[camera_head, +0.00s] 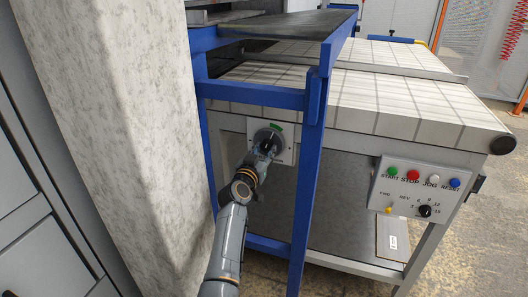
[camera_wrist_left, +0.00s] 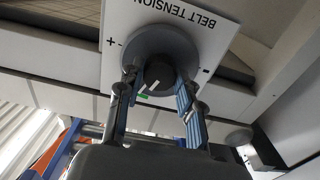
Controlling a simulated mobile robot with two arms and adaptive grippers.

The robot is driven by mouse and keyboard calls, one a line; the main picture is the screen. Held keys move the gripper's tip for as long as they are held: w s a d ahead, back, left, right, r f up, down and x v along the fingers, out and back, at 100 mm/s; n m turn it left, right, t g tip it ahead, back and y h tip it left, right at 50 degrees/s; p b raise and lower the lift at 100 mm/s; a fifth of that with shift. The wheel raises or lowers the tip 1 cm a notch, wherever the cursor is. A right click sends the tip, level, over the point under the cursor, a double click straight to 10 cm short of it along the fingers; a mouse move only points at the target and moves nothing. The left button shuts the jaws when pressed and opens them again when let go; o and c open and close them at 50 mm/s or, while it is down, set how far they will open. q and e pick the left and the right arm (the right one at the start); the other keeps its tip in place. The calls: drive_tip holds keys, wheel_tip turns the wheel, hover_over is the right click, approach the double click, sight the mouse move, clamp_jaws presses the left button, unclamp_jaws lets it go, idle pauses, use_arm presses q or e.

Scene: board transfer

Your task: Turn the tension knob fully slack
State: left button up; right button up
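The tension knob (camera_wrist_left: 160,76) is dark and round with a white pointer line. It sits on a grey disc (camera_wrist_left: 196,42) on a white BELT TENSION plate (camera_wrist_left: 222,24). The plate appears upside down in the left wrist view, with plus at left and minus at right. The knob's pointer lies near a green mark (camera_wrist_left: 143,96). My left gripper (camera_wrist_left: 157,82) has one finger on each side of the knob and looks closed on it. In the head view, my left gripper (camera_head: 262,152) covers part of the knob. My right gripper is out of view.
A blue frame post (camera_head: 309,160) stands just right of my left arm, and a pale pillar (camera_head: 120,100) stands left. A control box (camera_head: 420,190) with coloured buttons hangs at the right. The tiled belt (camera_head: 400,95) lies above and behind.

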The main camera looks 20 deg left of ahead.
use_arm(q)
drive_tip(key=shift+n, duration=0.4)
drive_tip(key=shift+c, duration=0.2)
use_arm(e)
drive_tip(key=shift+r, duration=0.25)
use_arm(q)
drive_tip(key=shift+n+p, duration=0.75)
drive_tip(key=shift+n, duration=0.25)
drive_tip(key=n+p, duration=0.2)
drive_tip(key=n, duration=0.5)
drive_tip(key=shift+d, duration=0.1)
drive_tip(key=shift+r+n+p, duration=0.1)
drive_tip(key=shift+n+p, duration=0.3)
drive_tip(key=shift+n, duration=0.7)
drive_tip(key=n, duration=0.2)
drive_tip(key=shift+n+p, duration=0.3)
drive_tip(key=n, duration=0.3)
drive_tip(key=shift+n+p, duration=0.3)
drive_tip(key=n+p, duration=0.1)
drive_tip(key=n, duration=0.4)
drive_tip(key=shift+n, duration=0.4)
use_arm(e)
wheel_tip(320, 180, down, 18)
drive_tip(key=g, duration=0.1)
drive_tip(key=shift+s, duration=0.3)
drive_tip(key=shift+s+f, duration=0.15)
